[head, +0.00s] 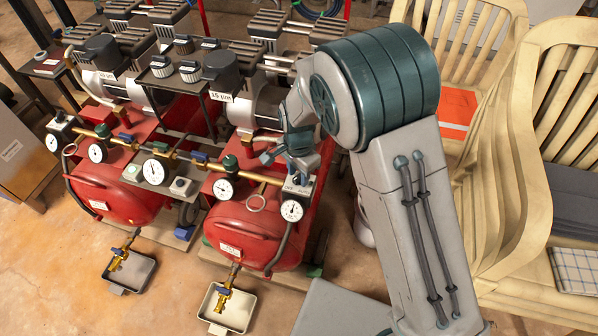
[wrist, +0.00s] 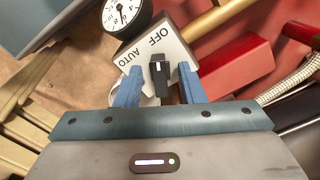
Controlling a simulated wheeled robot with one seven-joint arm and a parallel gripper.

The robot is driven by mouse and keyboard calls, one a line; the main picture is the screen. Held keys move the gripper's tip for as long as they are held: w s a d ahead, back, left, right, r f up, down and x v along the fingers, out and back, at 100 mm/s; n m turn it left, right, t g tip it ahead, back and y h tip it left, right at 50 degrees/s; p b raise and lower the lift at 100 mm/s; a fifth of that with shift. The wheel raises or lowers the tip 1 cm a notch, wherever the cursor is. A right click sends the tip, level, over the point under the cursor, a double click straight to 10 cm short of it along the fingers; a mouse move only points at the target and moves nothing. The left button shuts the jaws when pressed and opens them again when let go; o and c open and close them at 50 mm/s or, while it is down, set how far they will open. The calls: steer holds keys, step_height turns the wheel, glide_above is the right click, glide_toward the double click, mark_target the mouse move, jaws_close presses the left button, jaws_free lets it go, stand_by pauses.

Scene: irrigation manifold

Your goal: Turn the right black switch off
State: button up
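The right black switch (wrist: 158,78) is a knob with a white mark on a pale plate (wrist: 172,43) lettered OFF and AUTO. In the wrist view its mark faces roughly toward the OFF lettering; I cannot tell its exact setting. My gripper (wrist: 159,70) is open, with one blue finger on each side of the knob and a visible gap on both sides. In the head view my gripper (head: 296,158) is over the right switch plate (head: 299,184) and hides the knob. The left switch (head: 60,117) stands at the far left of the manifold.
A gauge (head: 291,210) sits just below the right switch plate, close to my gripper. Red tanks (head: 255,235), a brass pipe (head: 260,178) and other gauges (head: 223,188) fill the left. Wooden chairs (head: 530,140) stand right of my arm. A drip tray (head: 238,315) is on the floor.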

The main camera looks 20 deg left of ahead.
mark_target(299, 176)
step_height(299, 176, up, 14)
steer(key=p, duration=0.2)
steer(key=shift+p, duration=0.35)
steer(key=shift+f, duration=0.1)
steer(key=d+r+n+t+y+p, duration=0.15)
steer(key=d+r+p, duration=0.65)
steer(key=d+r, duration=1.05)
steer(key=s+d+r+n+p, duration=0.1)
steer(key=s+d+r+p, duration=0.1)
steer(key=d, duration=0.3)
steer(key=s+d+r+n+t+h+p, duration=0.1)
steer(key=s+d+r+p, duration=0.2)
steer(key=s+d, duration=0.2)
steer(key=s+d+r+n+p, duration=0.1)
steer(key=s+d+r+p, duration=0.1)
steer(key=d, duration=0.5)
steer(key=shift+s+r+p, duration=0.35)
steer(key=shift+s+r, duration=0.1)
steer(key=shift+s, duration=0.6)
steer(key=shift+d+h, duration=0.1)
steer(key=shift+h, duration=0.15)
